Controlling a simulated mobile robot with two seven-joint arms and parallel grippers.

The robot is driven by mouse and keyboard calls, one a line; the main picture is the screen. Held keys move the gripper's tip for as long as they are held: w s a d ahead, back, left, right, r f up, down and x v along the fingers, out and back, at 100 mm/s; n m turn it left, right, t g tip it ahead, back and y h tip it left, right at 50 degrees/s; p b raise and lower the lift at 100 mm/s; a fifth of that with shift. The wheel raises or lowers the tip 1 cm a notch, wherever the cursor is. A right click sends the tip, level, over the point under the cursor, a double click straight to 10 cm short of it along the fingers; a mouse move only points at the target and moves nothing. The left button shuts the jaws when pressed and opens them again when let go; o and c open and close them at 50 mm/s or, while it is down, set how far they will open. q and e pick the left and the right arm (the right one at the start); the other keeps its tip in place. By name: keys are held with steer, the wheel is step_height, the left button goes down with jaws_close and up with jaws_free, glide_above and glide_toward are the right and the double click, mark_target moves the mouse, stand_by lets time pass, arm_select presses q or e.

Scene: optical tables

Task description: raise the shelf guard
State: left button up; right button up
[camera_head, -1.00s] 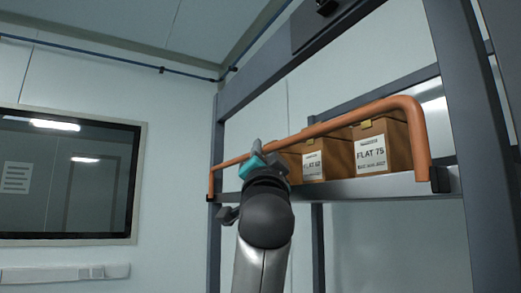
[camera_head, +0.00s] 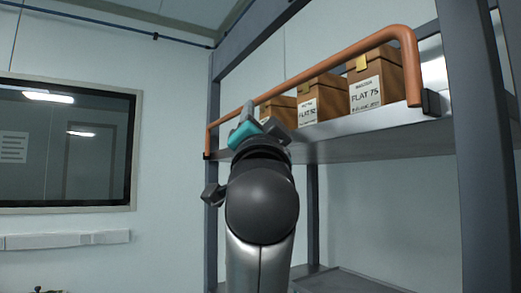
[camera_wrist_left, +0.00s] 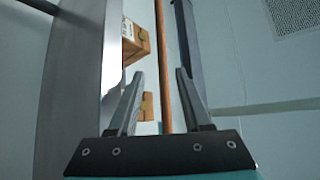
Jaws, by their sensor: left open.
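The shelf guard (camera_head: 340,58) is an orange bar with bent-down ends. It stands upright above the front edge of the shelf (camera_head: 375,122), in front of the boxes, and its near end meets a dark bracket (camera_head: 432,103). My left gripper (camera_head: 260,116), grey with a teal part, is open at the bar's far part. In the left wrist view the guard (camera_wrist_left: 162,50) runs between the two spread fingers (camera_wrist_left: 160,75), with gaps on both sides. The head view does not show clearly how deep the bar lies between them. My right gripper is out of view.
Several brown labelled boxes, such as the FLAT 75 box (camera_head: 376,80), stand on the shelf behind the bar. Grey rack posts (camera_head: 470,150) flank the shelf. A dark window (camera_head: 60,150) is in the wall at left. Space before the wall looks clear.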

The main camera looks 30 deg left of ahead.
arm_select(q)
steer(key=b+v, duration=0.1)
steer(key=v, duration=0.5)
steer(key=shift+b, duration=0.3)
steer(key=shift+s, duration=0.1)
